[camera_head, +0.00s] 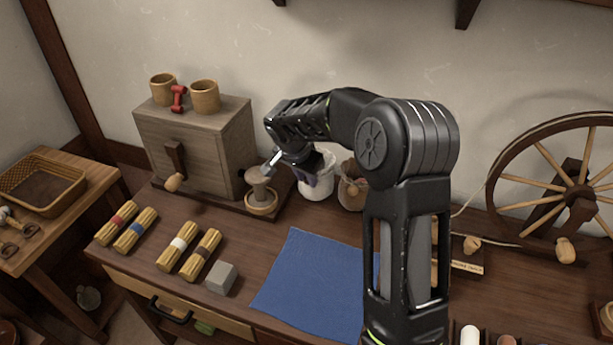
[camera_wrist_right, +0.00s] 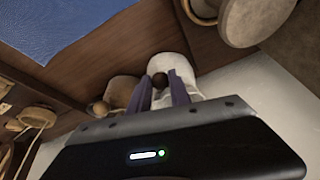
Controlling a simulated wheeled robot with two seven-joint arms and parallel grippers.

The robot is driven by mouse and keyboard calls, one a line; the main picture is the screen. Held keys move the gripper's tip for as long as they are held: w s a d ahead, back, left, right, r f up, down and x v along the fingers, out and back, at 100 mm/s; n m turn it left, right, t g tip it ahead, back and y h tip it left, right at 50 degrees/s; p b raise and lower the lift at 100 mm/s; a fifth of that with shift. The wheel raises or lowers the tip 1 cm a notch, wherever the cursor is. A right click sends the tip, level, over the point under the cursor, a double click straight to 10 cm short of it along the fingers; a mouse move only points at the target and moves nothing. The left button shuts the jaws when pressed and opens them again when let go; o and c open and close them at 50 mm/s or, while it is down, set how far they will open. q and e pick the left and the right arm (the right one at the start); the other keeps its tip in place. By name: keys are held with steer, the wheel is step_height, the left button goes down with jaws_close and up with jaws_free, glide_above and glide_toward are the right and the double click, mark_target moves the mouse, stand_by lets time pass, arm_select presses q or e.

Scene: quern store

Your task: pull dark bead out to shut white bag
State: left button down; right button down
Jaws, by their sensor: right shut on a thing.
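The white bag (camera_head: 318,189) stands at the back of the table, partly hidden behind my right gripper (camera_head: 306,176). In the right wrist view the white bag (camera_wrist_right: 166,64) lies just beyond the purple fingers of my right gripper (camera_wrist_right: 161,88). The dark bead (camera_wrist_right: 160,80) sits between these fingertips, and the gripper is shut on it. The bead is hidden by the gripper in the head view. How far the bag's mouth is drawn in cannot be told. My left gripper is not in view.
A tan bag (camera_head: 352,190) with its own bead (camera_wrist_right: 101,108) stands close beside the white bag. A wooden dish with a knob (camera_head: 262,200) stands to the left. A blue cloth (camera_head: 310,275), tied bundles (camera_head: 173,252) and a grey block (camera_head: 221,278) lie in front.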

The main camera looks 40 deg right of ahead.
steer(key=s+a+b, duration=0.1)
steer(key=a+b, duration=0.1)
steer(key=s+a+b, duration=0.2)
steer(key=shift+a, duration=0.2)
steer(key=c, duration=1.2)
jaws_free()
steer(key=shift+r, duration=0.1)
steer(key=v, duration=0.7)
steer(key=shift+s+a+r, duration=0.1)
steer(key=shift+a+r, duration=0.05)
steer(key=shift+r, duration=0.1)
